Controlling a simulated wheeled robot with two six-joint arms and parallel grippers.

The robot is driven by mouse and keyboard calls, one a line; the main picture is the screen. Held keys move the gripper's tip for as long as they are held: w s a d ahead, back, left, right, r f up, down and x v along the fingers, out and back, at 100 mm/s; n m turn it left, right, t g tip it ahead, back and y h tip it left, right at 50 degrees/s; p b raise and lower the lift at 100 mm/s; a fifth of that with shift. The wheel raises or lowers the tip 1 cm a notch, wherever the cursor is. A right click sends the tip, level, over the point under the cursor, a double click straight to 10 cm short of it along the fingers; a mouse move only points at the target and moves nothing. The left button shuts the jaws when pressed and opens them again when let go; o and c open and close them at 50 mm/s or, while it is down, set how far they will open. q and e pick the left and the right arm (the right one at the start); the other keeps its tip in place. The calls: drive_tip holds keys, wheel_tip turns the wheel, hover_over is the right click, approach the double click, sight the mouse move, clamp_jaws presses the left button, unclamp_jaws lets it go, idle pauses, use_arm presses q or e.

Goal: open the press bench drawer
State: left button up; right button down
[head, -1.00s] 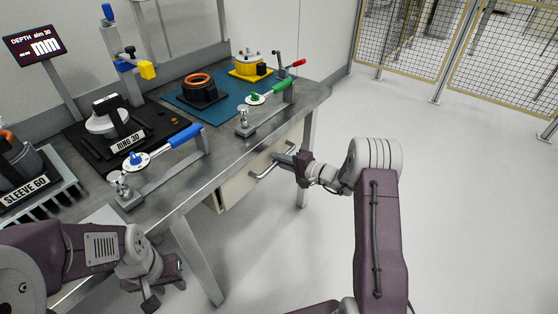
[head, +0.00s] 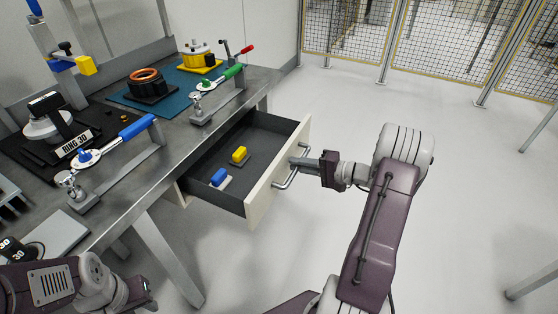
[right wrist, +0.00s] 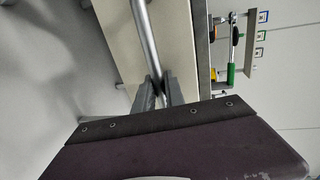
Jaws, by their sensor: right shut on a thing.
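The press bench drawer (head: 264,205) is pulled out from under the bench top, with its cream front facing right. Inside its dark tray lie a blue block (head: 219,178) and a yellow block (head: 239,155). My right gripper (head: 303,163) is shut on the metal bar handle (head: 285,181) of the drawer front. In the right wrist view the fingers (right wrist: 158,92) close around the handle bar (right wrist: 145,40). My left gripper (head: 143,296) is at the lower left, below the bench edge; its fingers are too unclear to judge.
Mesh fencing (head: 440,45) stands behind.

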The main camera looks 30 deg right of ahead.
drive_tip(key=shift+f+v, duration=0.25)
drive_tip(key=shift+v, duration=0.9)
drive_tip(key=shift+f+v, duration=0.25)
drive_tip(key=shift+v, duration=0.9)
drive_tip(key=shift+s, duration=0.1)
drive_tip(key=c, duration=1.4)
unclamp_jaws()
drive_tip(key=shift+c, duration=0.2)
drive_tip(key=shift+d, duration=0.1)
drive_tip(key=p+v, duration=0.2)
drive_tip(key=v, duration=0.7)
drive_tip(key=shift+s+f, duration=0.1)
